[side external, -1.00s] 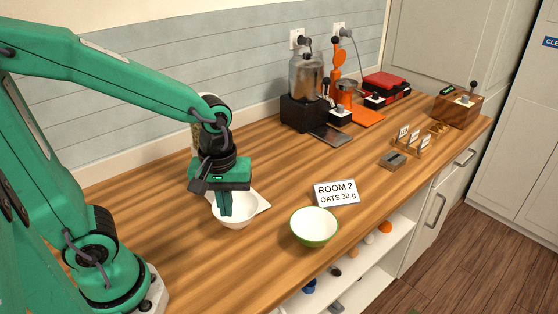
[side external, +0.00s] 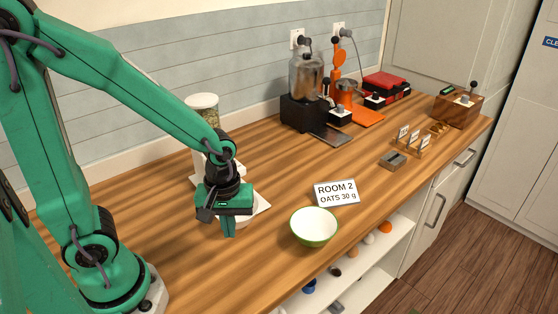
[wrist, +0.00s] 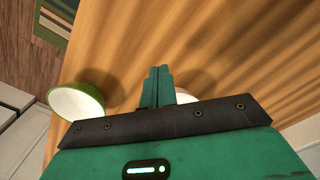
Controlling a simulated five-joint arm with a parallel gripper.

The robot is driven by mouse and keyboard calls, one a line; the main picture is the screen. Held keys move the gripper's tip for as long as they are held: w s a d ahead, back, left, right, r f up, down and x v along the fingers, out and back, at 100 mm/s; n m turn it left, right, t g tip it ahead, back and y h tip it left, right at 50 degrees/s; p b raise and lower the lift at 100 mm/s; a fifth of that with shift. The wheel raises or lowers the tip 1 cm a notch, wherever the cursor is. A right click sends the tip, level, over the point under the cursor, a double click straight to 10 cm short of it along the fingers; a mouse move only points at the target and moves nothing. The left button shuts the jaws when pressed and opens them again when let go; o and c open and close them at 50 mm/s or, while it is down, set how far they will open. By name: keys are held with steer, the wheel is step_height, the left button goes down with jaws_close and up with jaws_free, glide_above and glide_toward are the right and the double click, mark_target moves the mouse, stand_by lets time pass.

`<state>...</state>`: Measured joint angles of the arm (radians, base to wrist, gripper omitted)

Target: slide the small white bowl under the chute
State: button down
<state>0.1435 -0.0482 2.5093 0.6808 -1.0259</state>
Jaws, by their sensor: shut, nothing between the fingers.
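The small white bowl (side external: 247,220) stands on the wooden counter, mostly hidden behind my gripper in the side view. A sliver of it shows beside the fingers in the wrist view (wrist: 184,97). My gripper (side external: 229,235) is shut and empty, pointing down in front of the bowl; I cannot tell whether the fingers touch it. The shut fingers also show in the wrist view (wrist: 158,74).
A green bowl with a white inside (side external: 314,226) stands to the right, near the counter's front edge; it also shows in the wrist view (wrist: 76,101). A "ROOM 2 OATS 30 g" card (side external: 337,192) stands behind it. A grinder-like machine (side external: 304,95) stands further back.

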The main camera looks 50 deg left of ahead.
mark_target(237, 219)
step_height(237, 219, down, 4)
steer(key=shift+r, duration=0.15)
steer(key=shift+w+a, duration=0.15)
steer(key=shift+a, duration=0.1)
steer(key=shift+w+a, duration=1.1)
steer(key=shift+a, duration=0.25)
steer(key=w+a, duration=0.4)
steer(key=a, duration=0.1)
steer(key=shift+w+a, duration=0.35)
steer(key=shift+d, duration=0.1)
